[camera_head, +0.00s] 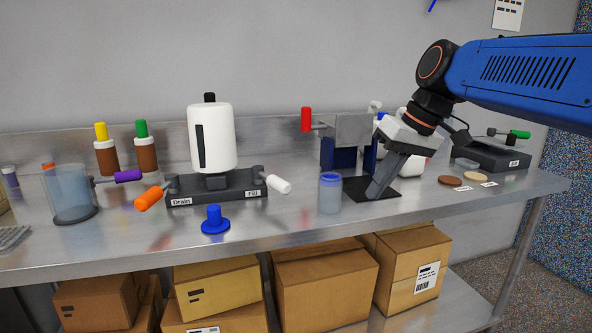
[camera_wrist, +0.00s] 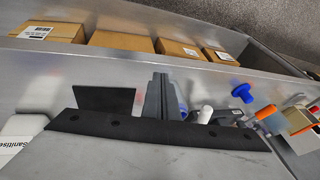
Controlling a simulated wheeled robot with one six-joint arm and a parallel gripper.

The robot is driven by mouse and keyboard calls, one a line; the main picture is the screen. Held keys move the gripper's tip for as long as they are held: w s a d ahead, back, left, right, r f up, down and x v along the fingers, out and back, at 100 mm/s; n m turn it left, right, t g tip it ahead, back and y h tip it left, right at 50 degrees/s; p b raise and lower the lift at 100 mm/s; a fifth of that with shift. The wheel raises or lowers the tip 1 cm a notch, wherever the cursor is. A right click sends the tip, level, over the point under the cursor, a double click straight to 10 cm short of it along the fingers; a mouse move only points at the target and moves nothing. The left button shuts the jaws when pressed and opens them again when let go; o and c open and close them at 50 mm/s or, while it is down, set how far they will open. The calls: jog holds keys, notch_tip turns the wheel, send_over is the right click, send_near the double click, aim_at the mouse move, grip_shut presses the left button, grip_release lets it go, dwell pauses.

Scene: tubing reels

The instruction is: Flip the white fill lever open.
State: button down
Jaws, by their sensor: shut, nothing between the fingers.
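The white fill lever (camera_head: 278,184) sticks out from the right end of the dark base (camera_head: 220,196), beside the "Fill" label. It angles down and to the right. Its white handle also shows in the wrist view (camera_wrist: 206,114), just right of my fingers. My gripper (camera_head: 376,192) is shut and empty, pointing down above the black mat, well to the right of the lever. In the wrist view my gripper (camera_wrist: 160,84) shows as closed grey fingers. A white tank (camera_head: 212,138) stands on the base. The orange drain lever (camera_head: 149,198) is at the base's left end.
A clear jar with a blue lid (camera_head: 330,195) stands between my gripper and the lever. A blue knob (camera_head: 214,222) is in front of the base. A red-handled device (camera_head: 345,140) stands behind my gripper.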

jog(key=w+a+r+n+g+y, duration=0.2)
jog(key=w+a+r+n, duration=0.2)
jog(key=w+a+r, duration=0.4)
jog(key=w+r, duration=0.1)
jog(key=w, duration=0.2)
jog(key=shift+w+a+r, duration=0.2)
jog(key=shift+a+r, duration=0.1)
jog(key=shift+a, duration=0.1)
send_near(270, 179)
jog(key=w+d+f, duration=0.3)
jog(key=d+f, duration=0.1)
jog(key=d, duration=0.1)
jog(key=a, duration=0.1)
jog(key=s+a+f, duration=0.2)
jog(key=shift+a, duration=0.2)
jog(key=shift+s+a, duration=0.2)
jog(key=shift+s, duration=0.05)
jog(key=shift+s+a, duration=0.1)
